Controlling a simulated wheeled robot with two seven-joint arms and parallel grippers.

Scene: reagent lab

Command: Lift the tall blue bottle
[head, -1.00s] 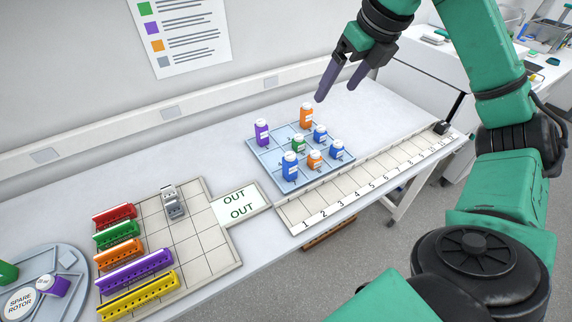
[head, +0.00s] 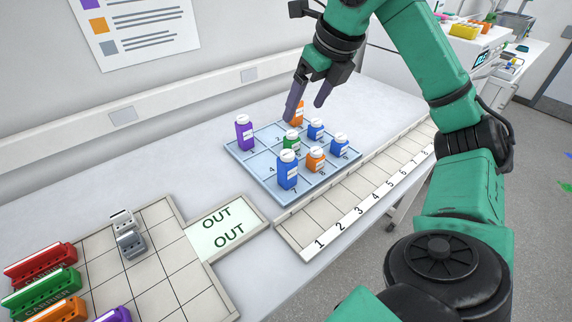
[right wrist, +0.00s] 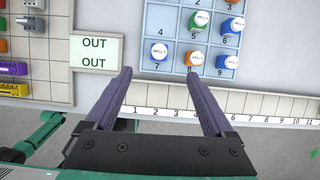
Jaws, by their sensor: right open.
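The tall blue bottle (head: 287,171) stands upright with a white cap at the front left of the blue numbered tray (head: 262,178), on cell 7. In the right wrist view a blue bottle (right wrist: 159,52) on cell 7 shows from above, just beyond and between the fingertips. My right gripper (head: 306,107) is open and empty. In the head view its fingers point down near the tray's back, one in front of the tall orange bottle (head: 299,108). In the right wrist view the open fingers (right wrist: 158,74) frame empty space. My left gripper is not in view.
Close by on the tray are a small orange bottle (head: 315,160), a green one (head: 291,140), two small blue ones (head: 316,130) (head: 340,145) and a purple one (head: 244,132). A numbered rail (head: 351,213) runs along the front. Carriers (head: 40,265) stand at the left.

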